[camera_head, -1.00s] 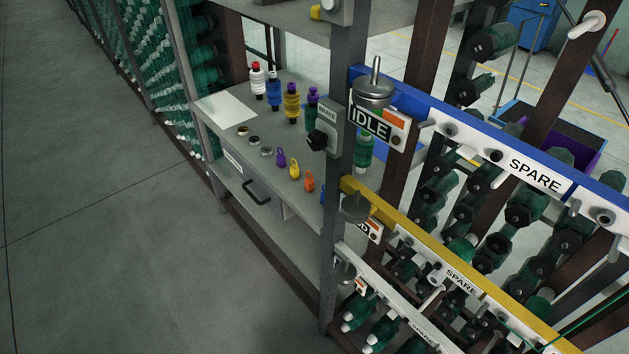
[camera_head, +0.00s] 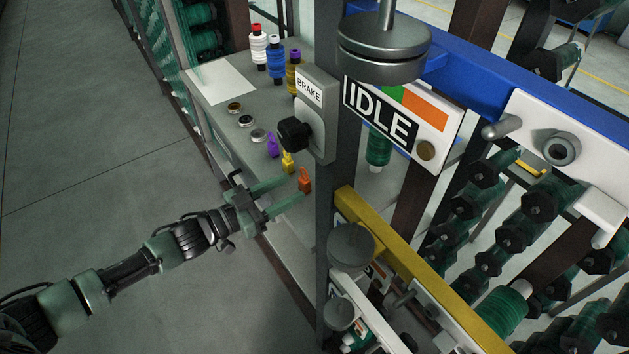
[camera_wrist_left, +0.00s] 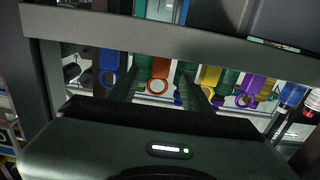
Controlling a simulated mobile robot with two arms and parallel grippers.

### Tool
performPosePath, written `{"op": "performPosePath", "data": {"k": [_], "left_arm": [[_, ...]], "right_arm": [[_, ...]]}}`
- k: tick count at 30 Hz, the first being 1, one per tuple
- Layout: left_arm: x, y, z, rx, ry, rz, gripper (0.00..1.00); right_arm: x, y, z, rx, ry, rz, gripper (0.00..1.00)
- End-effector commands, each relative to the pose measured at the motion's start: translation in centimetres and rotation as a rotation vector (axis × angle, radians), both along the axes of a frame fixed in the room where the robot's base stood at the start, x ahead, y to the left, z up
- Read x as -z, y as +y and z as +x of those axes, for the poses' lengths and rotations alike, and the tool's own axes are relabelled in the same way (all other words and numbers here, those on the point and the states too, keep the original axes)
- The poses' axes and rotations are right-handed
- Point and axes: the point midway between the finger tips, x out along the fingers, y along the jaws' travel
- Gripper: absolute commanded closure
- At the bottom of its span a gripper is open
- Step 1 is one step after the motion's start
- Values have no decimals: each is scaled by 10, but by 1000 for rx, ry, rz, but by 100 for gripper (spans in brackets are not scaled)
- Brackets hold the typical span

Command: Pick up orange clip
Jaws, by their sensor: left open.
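The orange clip (camera_head: 304,181) stands on the grey shelf next to the post in the head view. In the left wrist view the orange clip (camera_wrist_left: 159,78) shows between the two fingers, with its ring low. My left gripper (camera_head: 300,190) is open, its two green fingers reaching over the shelf toward the clip. In the wrist view the left gripper (camera_wrist_left: 157,90) has one finger on each side of the clip. I cannot tell whether either finger touches it. My right gripper is not in view.
A yellow clip (camera_head: 287,161) and a purple clip (camera_head: 272,145) stand beside the orange one. A blue clip (camera_wrist_left: 108,62) shows on its other side in the wrist view. The post with the brake box (camera_head: 312,115) stands close to the right. Thread spools (camera_head: 276,58) stand farther back.

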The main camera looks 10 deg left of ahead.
Motion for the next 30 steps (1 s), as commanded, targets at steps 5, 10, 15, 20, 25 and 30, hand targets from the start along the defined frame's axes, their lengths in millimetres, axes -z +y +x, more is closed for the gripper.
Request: {"op": "performPosePath", "data": {"k": [5,10,15,20,25,30], "left_arm": [[-1,-15,16,-2,0,0,51],[-1,-34,34,-2,-1,0,51],[1,-46,45,-2,-1,2,51],[2,-46,46,-3,1,4,51],[2,-46,46,-3,1,4,76],[2,-46,46,-3,1,4,100]], "right_arm": [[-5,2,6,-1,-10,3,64],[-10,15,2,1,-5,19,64],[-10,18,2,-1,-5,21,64],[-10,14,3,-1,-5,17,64],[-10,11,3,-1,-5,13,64],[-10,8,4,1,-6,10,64]]}}
